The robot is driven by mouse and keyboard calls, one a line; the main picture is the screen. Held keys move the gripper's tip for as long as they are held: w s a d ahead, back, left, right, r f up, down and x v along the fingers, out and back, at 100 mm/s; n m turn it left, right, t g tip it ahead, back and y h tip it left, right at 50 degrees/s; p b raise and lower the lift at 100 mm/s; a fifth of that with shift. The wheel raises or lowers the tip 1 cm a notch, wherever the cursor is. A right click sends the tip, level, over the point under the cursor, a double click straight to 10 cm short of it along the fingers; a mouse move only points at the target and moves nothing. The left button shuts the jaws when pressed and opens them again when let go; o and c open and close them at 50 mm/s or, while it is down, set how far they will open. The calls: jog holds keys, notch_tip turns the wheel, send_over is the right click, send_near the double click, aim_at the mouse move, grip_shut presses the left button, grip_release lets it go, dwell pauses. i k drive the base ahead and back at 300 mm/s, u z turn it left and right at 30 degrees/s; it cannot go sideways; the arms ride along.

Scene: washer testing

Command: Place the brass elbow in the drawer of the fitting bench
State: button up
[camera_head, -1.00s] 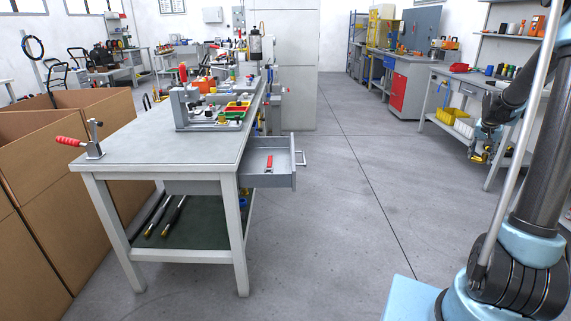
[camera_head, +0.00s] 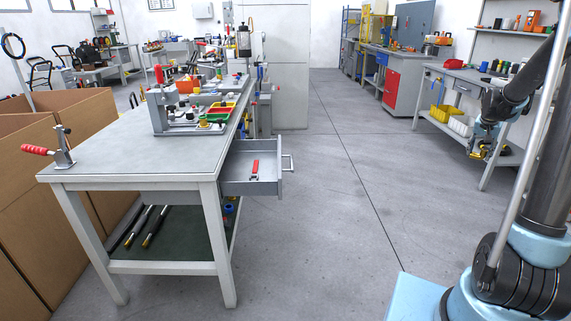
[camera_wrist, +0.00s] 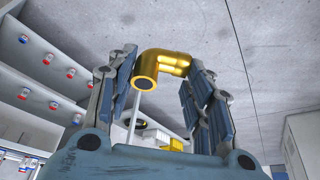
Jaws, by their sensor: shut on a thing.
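The brass elbow (camera_wrist: 165,66) is gold and bent, and sits between the two fingers of my gripper (camera_wrist: 158,85) in the wrist view. My gripper is shut on it. In the head view my gripper (camera_head: 481,152) hangs at the right, and a small gold patch shows there, too small to make out. The fitting bench (camera_head: 130,155) stands at the left. Its drawer (camera_head: 232,187) is pulled open on the bench's right side, with a red-handled tool (camera_head: 255,169) lying inside. My gripper is well to the right of the drawer, across open floor.
A clamp with a red handle (camera_head: 50,153) is on the bench's near left corner. Fixtures and coloured bins (camera_head: 210,112) stand at its far end. Cardboard boxes (camera_head: 30,190) are at the left. Another bench with a yellow bin (camera_head: 444,113) is at the right. The middle floor (camera_head: 340,200) is clear.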

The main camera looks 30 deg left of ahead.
aim_at(245, 170)
jog(key=z, duration=0.05)
jog(key=i, duration=0.7)
jog(key=u, duration=2.3)
